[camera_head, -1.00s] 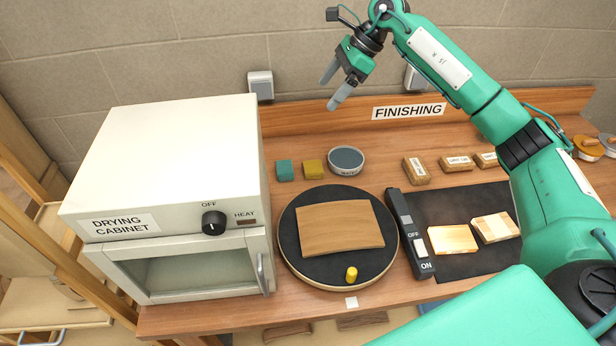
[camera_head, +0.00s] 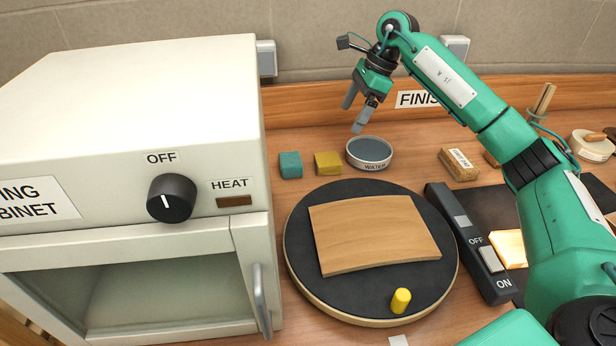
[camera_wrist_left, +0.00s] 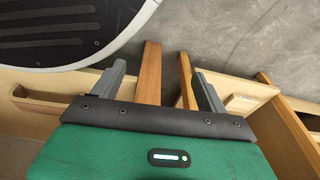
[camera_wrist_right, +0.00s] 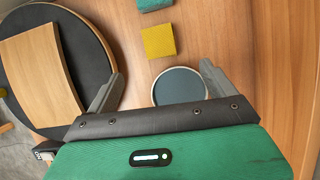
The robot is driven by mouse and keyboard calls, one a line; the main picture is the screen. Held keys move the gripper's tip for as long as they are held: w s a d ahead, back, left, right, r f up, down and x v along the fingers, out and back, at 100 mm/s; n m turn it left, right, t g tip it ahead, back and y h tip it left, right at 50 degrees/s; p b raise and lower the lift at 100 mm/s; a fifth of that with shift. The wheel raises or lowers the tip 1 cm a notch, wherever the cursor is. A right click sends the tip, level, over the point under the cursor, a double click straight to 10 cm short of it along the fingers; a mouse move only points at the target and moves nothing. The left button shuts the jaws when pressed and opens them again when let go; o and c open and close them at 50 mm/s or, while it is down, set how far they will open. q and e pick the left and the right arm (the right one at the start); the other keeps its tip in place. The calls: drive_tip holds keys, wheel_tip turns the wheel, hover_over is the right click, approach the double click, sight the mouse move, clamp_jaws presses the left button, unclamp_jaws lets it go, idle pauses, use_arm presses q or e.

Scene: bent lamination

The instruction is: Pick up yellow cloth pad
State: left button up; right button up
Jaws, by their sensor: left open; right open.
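The yellow cloth pad (camera_head: 328,163) is a small mustard block lying on the wooden bench, between a teal pad (camera_head: 290,165) and the round water dish (camera_head: 369,153). My right gripper (camera_head: 357,116) is open and empty, above and behind the water dish in the head view. In the right wrist view the yellow pad (camera_wrist_right: 158,41) lies beyond the open fingertips (camera_wrist_right: 162,72), with the water dish (camera_wrist_right: 180,87) nearer and between the fingers. My left gripper (camera_wrist_left: 152,68) is open and empty over floor and wooden framing. It is not in the head view.
A round black turntable (camera_head: 301,234) bears a curved wooden panel (camera_head: 372,233) and a yellow peg (camera_head: 400,300). A white drying cabinet (camera_head: 130,110) stands at left. A switch box (camera_head: 468,238) and a labelled block (camera_head: 459,164) lie to the right.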

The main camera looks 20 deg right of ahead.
hover_over(329, 158)
drive_tip(key=d, duration=0.2)
drive_tip(key=f, duration=0.5)
drive_tip(key=f+p, duration=0.1)
drive_tip(key=f, duration=0.2)
drive_tip(key=shift+s+f, duration=0.1)
drive_tip(key=shift+s, duration=0.3)
drive_tip(key=p+x, duration=0.1)
drive_tip(key=x, duration=0.4)
drive_tip(key=shift+d, duration=0.1)
use_arm(q)
drive_tip(key=s+f, duration=0.1)
drive_tip(key=s+a+f, duration=0.1)
drive_tip(key=s+f, duration=0.1)
drive_tip(key=s, duration=0.1)
drive_tip(key=shift+a+f, duration=0.25)
drive_tip(key=shift+f, duration=0.1)
use_arm(e)
drive_tip(key=c, duration=1)
